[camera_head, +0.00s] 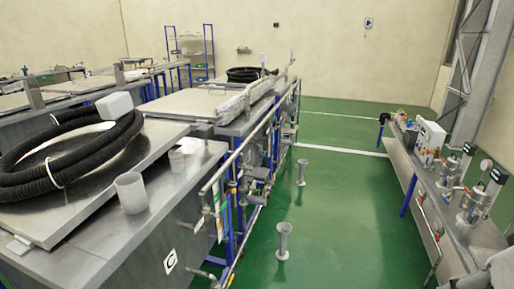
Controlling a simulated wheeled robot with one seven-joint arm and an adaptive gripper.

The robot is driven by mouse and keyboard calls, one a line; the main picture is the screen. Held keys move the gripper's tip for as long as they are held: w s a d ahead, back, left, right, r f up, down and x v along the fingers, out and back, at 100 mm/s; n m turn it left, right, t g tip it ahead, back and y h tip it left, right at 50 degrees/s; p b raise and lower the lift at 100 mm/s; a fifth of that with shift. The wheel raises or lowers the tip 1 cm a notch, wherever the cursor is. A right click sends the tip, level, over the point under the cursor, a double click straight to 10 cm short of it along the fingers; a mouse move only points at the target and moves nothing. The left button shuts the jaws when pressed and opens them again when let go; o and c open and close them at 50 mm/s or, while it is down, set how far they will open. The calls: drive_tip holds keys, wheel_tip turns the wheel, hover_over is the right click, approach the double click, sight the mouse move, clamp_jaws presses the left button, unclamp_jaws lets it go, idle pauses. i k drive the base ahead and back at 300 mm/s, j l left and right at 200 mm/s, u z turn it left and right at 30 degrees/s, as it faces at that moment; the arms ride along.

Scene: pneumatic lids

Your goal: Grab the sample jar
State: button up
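A whitish open-topped cylinder (131,193), which looks like the sample jar, stands upright on the metal edge of the nearest tank at the left. Neither is touched by anything of mine. My gripper is not in view.
A coiled black hose (70,150) and a white block (114,106) lie on the tank lid (100,200). Pipes and valves (250,160) line the tank's right side. Grey floor pedestals (283,241) stand in the green aisle (335,215). A metal bench (425,185) with equipment runs along the right.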

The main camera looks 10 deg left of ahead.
sight(176, 156)
drive_tip(key=i+l+u, duration=0.2)
drive_tip(key=i, duration=1.45)
drive_tip(key=i+u, duration=0.45)
drive_tip(key=i+l+u, duration=0.2)
drive_tip(key=u, duration=0.2)
drive_tip(key=i+l+u, duration=0.3)
drive_tip(key=u, duration=0.15)
drive_tip(key=i+l+u, duration=0.25)
drive_tip(key=l+u, duration=0.2)
drive_tip(key=i+l+u, duration=0.15)
drive_tip(key=l+u, duration=0.3)
drive_tip(key=i+j, duration=0.05)
drive_tip(key=j, duration=0.05)
